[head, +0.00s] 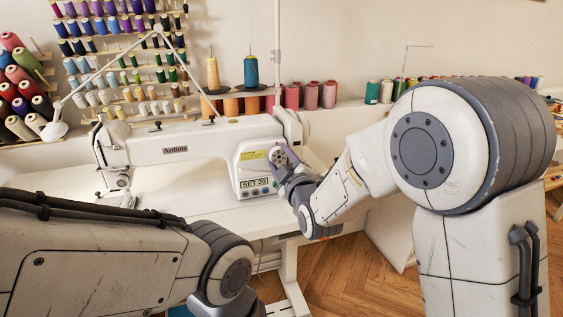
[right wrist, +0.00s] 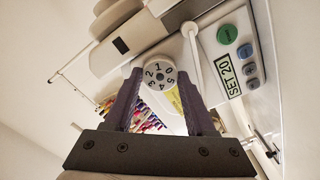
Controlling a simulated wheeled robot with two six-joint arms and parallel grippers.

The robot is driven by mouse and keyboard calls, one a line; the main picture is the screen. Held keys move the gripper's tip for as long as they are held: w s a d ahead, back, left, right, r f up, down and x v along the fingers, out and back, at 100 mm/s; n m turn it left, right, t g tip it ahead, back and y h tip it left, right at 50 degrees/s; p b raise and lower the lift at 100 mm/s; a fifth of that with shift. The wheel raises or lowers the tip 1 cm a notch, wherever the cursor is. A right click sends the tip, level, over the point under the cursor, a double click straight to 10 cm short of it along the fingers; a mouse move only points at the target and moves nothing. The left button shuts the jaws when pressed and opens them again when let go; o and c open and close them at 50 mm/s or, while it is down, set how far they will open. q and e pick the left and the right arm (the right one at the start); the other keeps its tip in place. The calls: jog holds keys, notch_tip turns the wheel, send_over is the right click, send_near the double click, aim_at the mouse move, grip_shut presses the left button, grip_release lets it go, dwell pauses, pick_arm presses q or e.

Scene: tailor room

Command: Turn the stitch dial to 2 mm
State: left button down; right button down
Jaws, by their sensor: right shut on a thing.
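The stitch dial (right wrist: 161,75) is a small round white knob with digits 0 to 5 around its face. In the head view the dial (head: 278,155) sits on the right end of the white sewing machine (head: 190,145), partly hidden by my gripper. My right gripper (head: 286,170) is at the dial. In the right wrist view its two dark fingers stand on either side of the dial, shut on it. The machine's small display (head: 255,184) reads "SET 20", and it also shows in the right wrist view (right wrist: 229,84). My left gripper is out of view; only its arm shows.
A green button (right wrist: 227,34) and blue-grey buttons (right wrist: 250,67) sit by the display. Thread cones (head: 251,71) stand behind the machine. A thread rack (head: 120,50) hangs on the wall. The white sewing table (head: 225,218) has bare room in front of the machine.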

jog(key=n+b, duration=0.2)
jog(key=n, duration=0.3)
jog(key=shift+f, duration=0.15)
jog(key=n+b, duration=0.1)
jog(key=n, duration=0.4)
jog(key=shift+n, duration=0.3)
dwell(0.3)
jog(key=c, duration=0.5)
grip_release()
jog(key=shift+s, duration=0.15)
jog(key=v, duration=1)
jog(key=shift+s, duration=0.1)
